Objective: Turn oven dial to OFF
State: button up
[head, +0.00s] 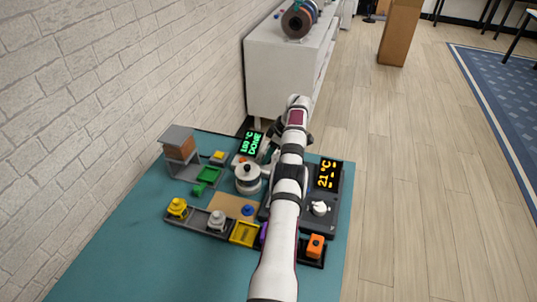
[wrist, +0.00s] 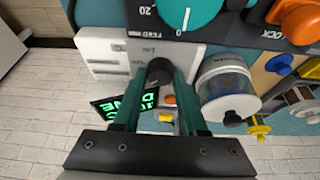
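The oven dial (wrist: 160,72) is a dark round knob on a white panel (wrist: 105,50). It sits between the tips of my gripper's two teal fingers (wrist: 160,78), with no clear gap on either side in the wrist view. The dial's pointer and markings around it cannot be read. A dark display (wrist: 122,106) with green text stands beside the panel. In the head view the green display (head: 252,144) reads 180°C DONE. My gripper and the dial are mostly hidden behind my arm there.
A teal FEED knob (wrist: 187,12) and an orange LOCK knob (wrist: 300,18) are close by. A white and clear round container (wrist: 228,92) stands right of my fingers. In the head view, an amber 21°C display (head: 327,174) and a white knob (head: 320,208) lie right of my arm.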

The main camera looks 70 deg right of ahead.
jog(key=shift+o, duration=0.9)
jog(key=shift+a+f, duration=0.1)
jog(key=shift+a, duration=0.05)
jog(key=shift+r, duration=0.2)
jog(key=v, duration=1.1)
jog(key=shift+s+r, duration=0.25)
jog(key=shift+r, duration=0.05)
jog(key=w+a+r+m+g+h, duration=0.35)
jog(key=w+a+m+g, duration=0.2)
jog(key=m, duration=1.25)
jog(key=shift+m+t+h, duration=0.3)
jog(key=shift+t+h, duration=0.05)
jog(key=shift+h, duration=0.1)
jog(key=x, duration=1.5)
jog(key=shift+w+a+f, duration=0.15)
jog(key=shift+a+f, duration=0.1)
jog(key=shift+f, duration=0.15)
